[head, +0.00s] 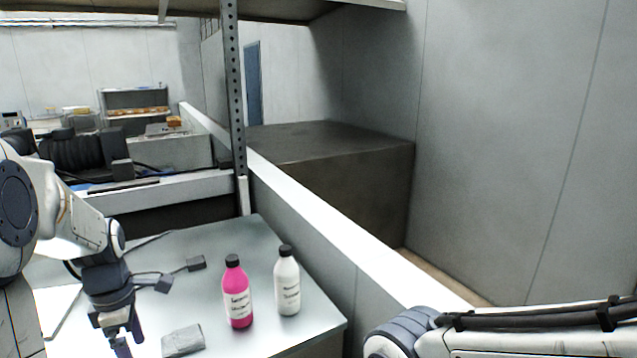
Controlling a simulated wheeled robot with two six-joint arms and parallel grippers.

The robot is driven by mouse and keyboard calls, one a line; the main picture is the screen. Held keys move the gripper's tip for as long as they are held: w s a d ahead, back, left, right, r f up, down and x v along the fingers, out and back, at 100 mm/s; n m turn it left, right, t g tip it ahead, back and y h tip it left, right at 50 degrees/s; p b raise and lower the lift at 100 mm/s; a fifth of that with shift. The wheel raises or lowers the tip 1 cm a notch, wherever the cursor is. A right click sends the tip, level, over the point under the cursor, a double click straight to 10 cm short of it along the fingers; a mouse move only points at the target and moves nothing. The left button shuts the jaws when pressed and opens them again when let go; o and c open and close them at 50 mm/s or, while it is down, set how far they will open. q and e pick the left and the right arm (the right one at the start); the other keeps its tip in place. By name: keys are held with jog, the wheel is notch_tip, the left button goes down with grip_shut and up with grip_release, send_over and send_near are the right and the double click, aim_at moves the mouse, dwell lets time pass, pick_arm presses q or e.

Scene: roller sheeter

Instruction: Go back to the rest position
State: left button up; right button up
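My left arm comes in from the left, and its gripper (129,337) points down above the grey table near the bottom edge. Its two dark fingertips show apart with nothing seen between them. My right arm crosses the bottom right corner; its gripper is out of view. A pink bottle (238,295) with a black cap stands upright on the table. A white bottle (287,284) with a black cap stands upright to its right. Both are to the right of my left gripper and apart from it.
The grey table (215,250) also holds a small grey block (183,341) and a dark cabled piece (195,263). A perforated metal post (233,110) rises behind it. A low white-topped partition (330,235) runs along its right side, with a large dark box (330,150) beyond.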

pick_arm(q)
jog(key=s+d+r+m, duration=0.1)
jog(key=s+d+m, duration=0.1)
jog(key=d+m, duration=1.3)
jog(key=s+d+m+h, duration=0.1)
jog(key=s+d+m, duration=1.3)
jog(key=m, duration=0.1)
jog(key=shift+d+m, duration=0.35)
jog(key=shift+m, duration=0.05)
